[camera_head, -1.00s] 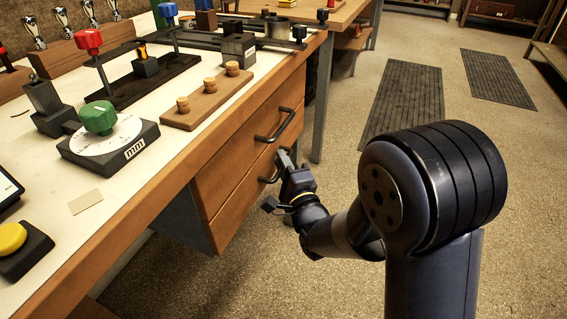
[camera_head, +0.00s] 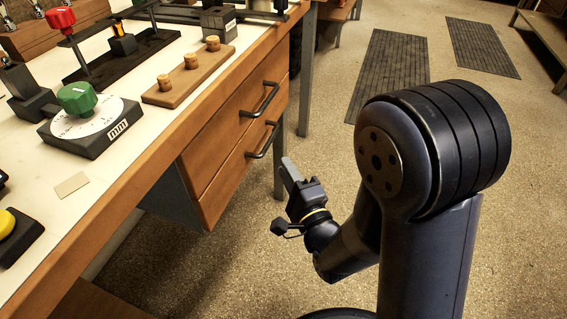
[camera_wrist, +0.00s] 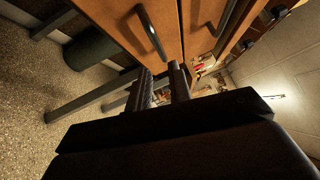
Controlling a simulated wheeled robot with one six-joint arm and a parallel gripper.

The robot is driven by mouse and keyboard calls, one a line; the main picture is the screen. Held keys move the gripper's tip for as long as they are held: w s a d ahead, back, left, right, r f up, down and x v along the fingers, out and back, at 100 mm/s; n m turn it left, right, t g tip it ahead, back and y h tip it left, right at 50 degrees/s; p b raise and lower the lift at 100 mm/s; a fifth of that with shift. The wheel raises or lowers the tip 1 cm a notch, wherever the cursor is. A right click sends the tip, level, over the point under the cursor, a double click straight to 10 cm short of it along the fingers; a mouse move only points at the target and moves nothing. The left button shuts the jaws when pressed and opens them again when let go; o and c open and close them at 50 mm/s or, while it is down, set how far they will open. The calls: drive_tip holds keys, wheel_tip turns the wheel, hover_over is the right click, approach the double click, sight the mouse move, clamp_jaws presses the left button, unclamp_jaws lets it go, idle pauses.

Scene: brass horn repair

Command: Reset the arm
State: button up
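My gripper (camera_head: 290,168) is out over the floor, to the right of the bench's drawers in the head view. In the wrist view its two fingers (camera_wrist: 161,88) stand apart with a gap between them, and nothing shows in the gap. The upper drawer handle (camera_head: 262,99) and lower drawer handle (camera_head: 264,140) are dark bars. In the head view clear space shows between the gripper and both handles. Both drawers look shut. In the wrist view the drawer fronts (camera_wrist: 198,22) and a handle (camera_wrist: 152,33) lie beyond the fingers.
The workbench (camera_head: 150,152) fills the left side. On it are a dial with a green knob (camera_head: 78,98), a wooden strip with corks (camera_head: 190,76), a red-knobbed fixture (camera_head: 61,19) and a yellow button (camera_head: 8,224). Open floor with mats (camera_head: 392,75) lies to the right.

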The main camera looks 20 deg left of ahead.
sight(271, 136)
idle(0.3)
drive_tip(key=b+x, duration=0.1)
drive_tip(key=x, duration=0.9)
drive_tip(key=shift+w+a+f, duration=0.1)
drive_tip(key=shift+w+a, duration=0.05)
drive_tip(key=shift+w, duration=0.2)
drive_tip(key=shift+s+d+p, duration=0.1)
drive_tip(key=shift+d+p, duration=0.3)
drive_tip(key=shift+d, duration=0.65)
